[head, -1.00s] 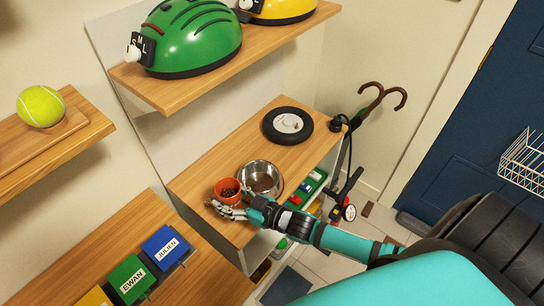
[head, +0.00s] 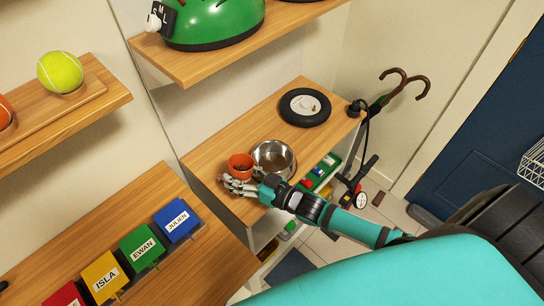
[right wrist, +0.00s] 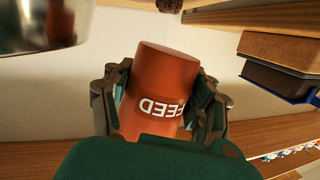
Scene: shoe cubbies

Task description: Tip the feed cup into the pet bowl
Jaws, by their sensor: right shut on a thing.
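The feed cup (head: 240,166) is orange-red, with brown feed visible inside it in the head view. It looks upright, just left of the steel pet bowl (head: 273,160) over the wooden shelf. My right gripper (head: 237,184) is shut on the cup. In the right wrist view the cup (right wrist: 160,90) sits between both fingers, its white FEED lettering upside down, and the bowl (right wrist: 35,24) shows at the top left. Whether the cup touches the shelf is unclear. The bowl's inside is only partly visible. My left gripper is not in view.
A black wheel (head: 305,107) lies on the same shelf (head: 262,122) behind the bowl. A green helmet (head: 212,22) is on the shelf above. Colored name cards (head: 141,247) stand on the lower-left surface. A tennis ball (head: 60,72) rests at upper left.

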